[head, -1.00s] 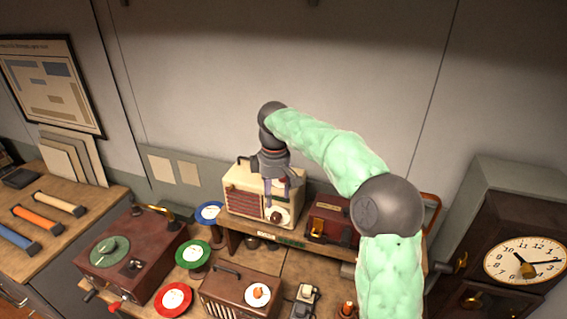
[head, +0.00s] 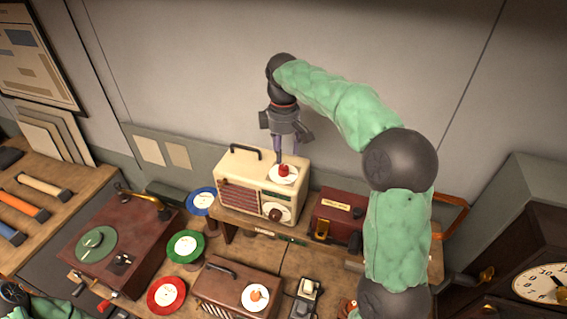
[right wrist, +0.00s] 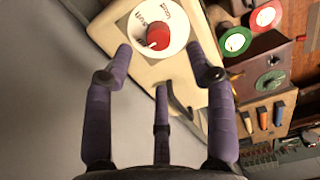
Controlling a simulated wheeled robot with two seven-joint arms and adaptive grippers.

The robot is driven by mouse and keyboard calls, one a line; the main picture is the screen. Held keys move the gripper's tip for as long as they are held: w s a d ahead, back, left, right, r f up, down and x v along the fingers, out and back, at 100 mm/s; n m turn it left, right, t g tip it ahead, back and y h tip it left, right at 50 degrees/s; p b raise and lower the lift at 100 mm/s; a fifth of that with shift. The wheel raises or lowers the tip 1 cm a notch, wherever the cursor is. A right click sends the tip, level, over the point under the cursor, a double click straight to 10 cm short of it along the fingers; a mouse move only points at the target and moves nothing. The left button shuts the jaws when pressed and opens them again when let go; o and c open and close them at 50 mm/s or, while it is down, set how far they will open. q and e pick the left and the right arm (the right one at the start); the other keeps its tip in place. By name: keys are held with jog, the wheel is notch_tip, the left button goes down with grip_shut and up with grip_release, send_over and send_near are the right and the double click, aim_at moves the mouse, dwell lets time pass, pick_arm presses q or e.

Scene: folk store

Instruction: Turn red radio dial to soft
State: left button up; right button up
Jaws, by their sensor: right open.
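The red radio dial (head: 284,170) is a red knob on a round white face, at the upper right of the cream radio (head: 240,168). In the right wrist view the red knob (right wrist: 158,37) carries a small pale pointer mark, and dark lettering curves around its face, too small to read surely. My right gripper (head: 281,157) is above and just behind the dial, pointing down, empty. In the right wrist view its purple fingers (right wrist: 160,62) are spread, with the dial beyond them and no contact visible. My left gripper is not in view.
The radio has a lower dark knob (head: 275,213) and a handle (head: 245,151). A dark red box (head: 337,215) stands to its right on the same shelf. A brown radio (head: 236,287), colored discs and a turntable (head: 97,240) are below. The wall is close behind.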

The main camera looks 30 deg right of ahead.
aim_at(283, 167)
jog(key=f, duration=0.4)
jog(key=shift+w+d+f, duration=0.2)
jog(key=shift+f, duration=0.1)
jog(key=shift+s+a+f, duration=0.15)
jog(key=shift+f, duration=0.85)
grip_shut()
